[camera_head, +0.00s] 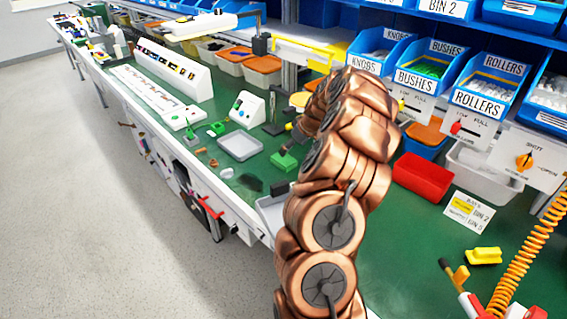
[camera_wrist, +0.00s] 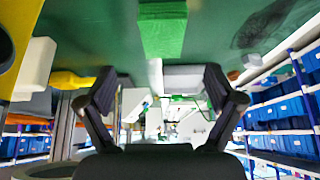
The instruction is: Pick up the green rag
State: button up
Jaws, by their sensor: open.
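In the wrist view, a bright green, fuzzy-looking rectangular piece (camera_wrist: 162,30) lies on the darker green worktop at the top of the picture; it looks like the green rag. My gripper (camera_wrist: 158,88) is open, its two dark fingers spread wide with nothing held between them. The green piece is beyond the fingertips, roughly centred between them and apart from them.
A dark smudge (camera_wrist: 270,24) lies beside the green piece. Grey trays (camera_head: 240,146), a red bin (camera_head: 423,177) and a yellow item (camera_head: 484,256) are on the worktop (camera_head: 400,255). Labelled blue bins (camera_head: 485,92) and switch panels (camera_head: 525,160) line the back.

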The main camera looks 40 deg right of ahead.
aim_at(284, 159)
jog(key=shift+p+x, duration=0.3)
jog(key=shift+x, duration=0.95)
jog(key=shift+a+p+x, duration=0.15)
jog(key=shift+p+x, duration=0.35)
jog(key=shift+x, duration=0.5)
jog(key=shift+a+p+x, duration=0.15)
jog(key=shift+p+x, duration=0.3)
jog(key=shift+x, duration=0.55)
jog(key=shift+w+f, duration=0.2)
jog(key=shift+f, duration=0.45)
jog(key=shift+c, duration=0.2)
jog(key=c, duration=1)
jog(key=shift+c, duration=0.2)
notch_tip(284, 159, up, 10)
jog(key=b, duration=0.2)
